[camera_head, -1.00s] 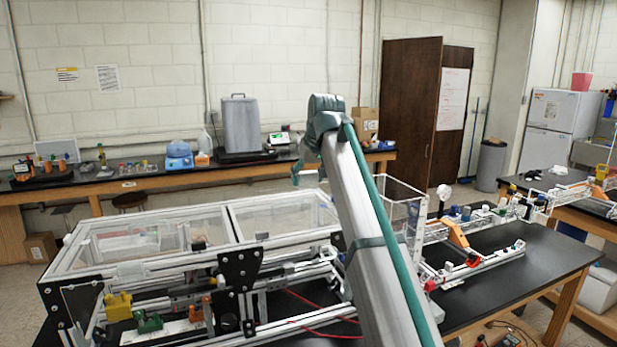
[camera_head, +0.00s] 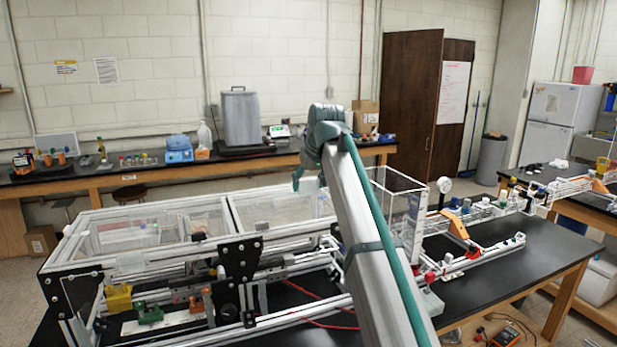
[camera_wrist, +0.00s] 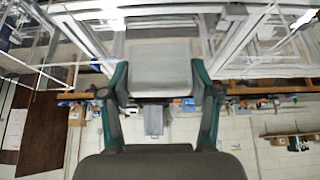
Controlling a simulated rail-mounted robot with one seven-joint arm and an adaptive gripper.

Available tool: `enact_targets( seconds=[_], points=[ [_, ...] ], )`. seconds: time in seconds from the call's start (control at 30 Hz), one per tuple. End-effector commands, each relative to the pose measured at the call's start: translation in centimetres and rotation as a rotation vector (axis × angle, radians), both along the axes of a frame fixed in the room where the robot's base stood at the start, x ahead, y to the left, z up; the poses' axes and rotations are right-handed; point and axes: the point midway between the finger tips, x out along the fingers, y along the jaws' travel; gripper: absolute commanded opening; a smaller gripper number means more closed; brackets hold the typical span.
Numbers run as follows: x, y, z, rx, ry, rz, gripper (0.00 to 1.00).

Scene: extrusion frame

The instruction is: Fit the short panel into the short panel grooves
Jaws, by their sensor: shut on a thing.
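In the wrist view my gripper (camera_wrist: 159,72) has its two teal fingers on either side of a pale, flat piece that looks like the short panel (camera_wrist: 160,52). It is shut on this piece, which spans the space between the fingertips. In the head view only a teal part of the gripper (camera_head: 297,178) shows behind my arm, over the extrusion frame (camera_head: 160,205). The panel cannot be made out there. The frame has silver rails, black corner plates and clear top panels. The grooves are too small or hidden to tell.
A clear upright box (camera_head: 398,190) stands right of my arm. Rails with small fittings (camera_head: 478,255) lie on the black table (camera_head: 530,270), whose front right is mostly bare. Yellow and green blocks (camera_head: 118,297) sit at the frame's near left. A back bench (camera_head: 100,182) holds lab gear.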

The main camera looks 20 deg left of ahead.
Motion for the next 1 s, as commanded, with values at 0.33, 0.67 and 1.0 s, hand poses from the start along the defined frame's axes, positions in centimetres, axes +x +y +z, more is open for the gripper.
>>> enact_targets(
  seconds=[0.33,0.67,1.0],
  points=[
    [0.01,0.01,-1.16,0.002,-0.002,0.0,0.0],
    [0.02,0.02,-1.16,0.002,-0.002,0.0,0.0],
    [-0.03,-0.02,-1.1,0.001,-0.001,0.0,0.0]
  ],
)
